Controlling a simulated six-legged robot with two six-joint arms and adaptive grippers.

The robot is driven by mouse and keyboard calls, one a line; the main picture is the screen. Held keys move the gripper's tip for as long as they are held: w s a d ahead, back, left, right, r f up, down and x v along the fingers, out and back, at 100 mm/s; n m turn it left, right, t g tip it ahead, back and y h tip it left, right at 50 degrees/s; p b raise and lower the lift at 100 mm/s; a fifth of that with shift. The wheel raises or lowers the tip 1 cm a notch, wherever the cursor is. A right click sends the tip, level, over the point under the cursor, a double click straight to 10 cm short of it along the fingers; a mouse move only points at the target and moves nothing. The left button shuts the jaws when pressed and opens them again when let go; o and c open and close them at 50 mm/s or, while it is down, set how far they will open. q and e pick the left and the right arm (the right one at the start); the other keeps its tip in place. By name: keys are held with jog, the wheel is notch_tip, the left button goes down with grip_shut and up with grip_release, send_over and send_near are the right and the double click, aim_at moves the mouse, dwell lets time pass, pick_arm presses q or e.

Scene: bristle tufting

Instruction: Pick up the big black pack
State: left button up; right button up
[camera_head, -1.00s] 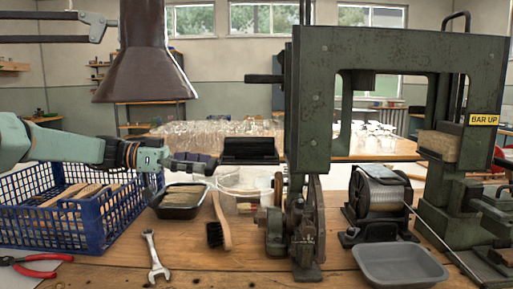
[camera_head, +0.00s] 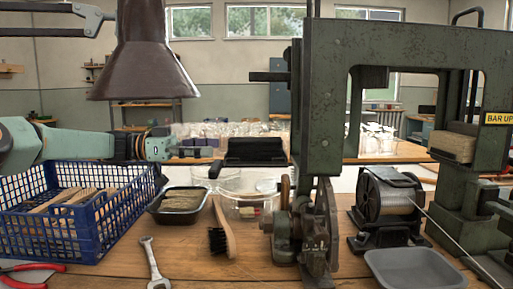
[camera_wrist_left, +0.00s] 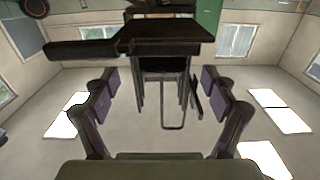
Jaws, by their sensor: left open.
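The big black pack (camera_head: 256,153) is a dark, wide block at the middle of the head view, behind the glass bowls and left of the green press. What it rests on is not clear. My left gripper (camera_head: 205,153) reaches in from the left, its fingers pointing right towards the pack, with a small gap in the picture. In the left wrist view my left gripper (camera_wrist_left: 160,103) has its two fingers wide apart with nothing between the pads. A dark block shows ahead of them there; I cannot tell if it is the pack. My right gripper is not in view.
A blue basket (camera_head: 96,238) stands below my left arm. A black tray (camera_head: 160,216), glass bowls (camera_head: 245,206), a brush (camera_head: 223,229) and a wrench (camera_head: 151,262) lie on the bench. The green press (camera_head: 322,100) stands close right of the pack. A brown lamp hood (camera_head: 143,65) hangs above.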

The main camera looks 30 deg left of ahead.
aim_at(242, 139)
pick_arm(q)
jog(key=shift+w+a+r, duration=0.1)
jog(key=shift+a, duration=0.05)
jog(key=b+x, duration=0.1)
jog(key=x, duration=0.3)
jog(key=b+x, duration=0.1)
jog(key=x, duration=0.3)
jog(key=shift+r+b, duration=0.2)
jog(key=shift+b, duration=0.1)
jog(key=shift+w, duration=0.1)
jog(key=shift+c, duration=0.3)
jog(key=shift+r, duration=0.1)
jog(key=c, duration=1.7)
jog(key=shift+r, duration=0.1)
